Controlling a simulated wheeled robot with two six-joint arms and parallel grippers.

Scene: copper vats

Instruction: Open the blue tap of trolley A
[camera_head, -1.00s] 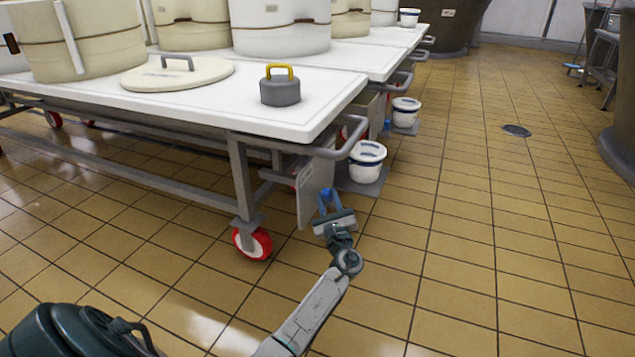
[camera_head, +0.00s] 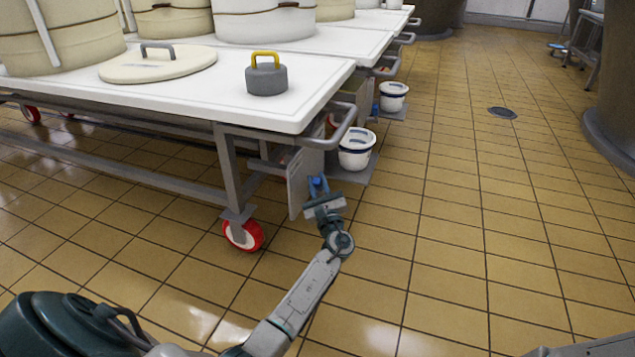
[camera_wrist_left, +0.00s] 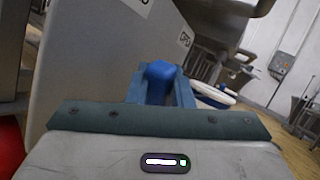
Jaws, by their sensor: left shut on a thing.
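The closest white-topped trolley (camera_head: 215,92) stands at left, with a grey panel (camera_head: 300,183) hanging below its near right corner. My left gripper (camera_head: 318,185) is low beside this panel. In the left wrist view, the left gripper (camera_wrist_left: 160,88) has its two blue-grey fingers on either side of a blue tap handle (camera_wrist_left: 158,74) and is shut on it. The fingers hide the handle's lower part, and the tap's outlet is not clear. My right gripper is out of view.
A white lidded bucket (camera_head: 356,148) stands on a low grey shelf just beyond the gripper. A red-rimmed caster (camera_head: 243,236) is left of it. A grey weight with a yellow handle (camera_head: 266,78) sits on the tabletop. The tiled floor at right (camera_head: 460,230) is clear.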

